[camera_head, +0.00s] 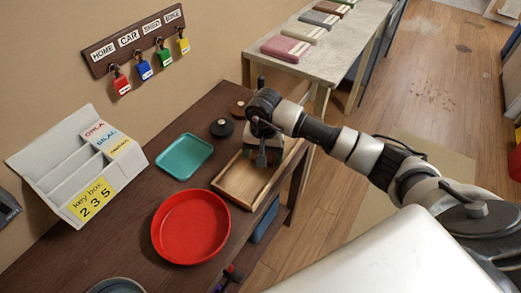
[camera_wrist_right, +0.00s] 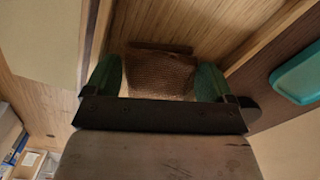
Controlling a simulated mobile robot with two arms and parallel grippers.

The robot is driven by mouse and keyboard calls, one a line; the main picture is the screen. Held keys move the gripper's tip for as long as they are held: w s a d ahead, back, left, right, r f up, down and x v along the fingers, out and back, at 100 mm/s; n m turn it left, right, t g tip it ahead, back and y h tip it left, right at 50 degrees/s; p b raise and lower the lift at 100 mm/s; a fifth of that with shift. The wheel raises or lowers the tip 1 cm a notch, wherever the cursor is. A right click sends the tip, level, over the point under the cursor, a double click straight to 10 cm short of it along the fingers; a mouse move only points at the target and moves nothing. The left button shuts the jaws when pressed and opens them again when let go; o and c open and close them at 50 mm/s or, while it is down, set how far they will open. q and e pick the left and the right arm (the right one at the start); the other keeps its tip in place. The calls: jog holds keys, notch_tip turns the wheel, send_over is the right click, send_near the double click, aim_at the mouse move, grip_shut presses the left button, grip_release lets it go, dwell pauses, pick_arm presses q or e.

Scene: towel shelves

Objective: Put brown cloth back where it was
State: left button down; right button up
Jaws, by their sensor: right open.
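In the right wrist view a brown, coarse-textured cloth (camera_wrist_right: 160,72) lies in the wooden tray, between the green-tipped fingers of my right gripper (camera_wrist_right: 158,80). The fingers are apart, one on each side of it; whether they touch it I cannot tell. In the head view my right gripper (camera_head: 262,158) points down over the far end of the wooden tray (camera_head: 232,190) and hides the cloth. A row of folded cloths lies on the pale table (camera_head: 335,60) at the back, among them a pink one (camera_head: 286,48), a grey one (camera_head: 319,19) and a brownish one (camera_head: 333,8). My left gripper is not in view.
The dark brown table (camera_head: 130,225) also holds a red round tray (camera_head: 191,228), a teal tray (camera_head: 184,157), dark round discs (camera_head: 221,128) and a white letter holder (camera_head: 75,165). Coloured padlocks hang on a wall board (camera_head: 135,42). Wooden floor (camera_head: 425,95) lies open to the right.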

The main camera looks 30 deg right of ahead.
jog(key=shift+r, duration=0.15)
jog(key=shift+r, duration=0.2)
notch_tip(320, 180, up, 12)
jog(key=b, duration=0.1)
jog(key=shift+f, duration=0.15)
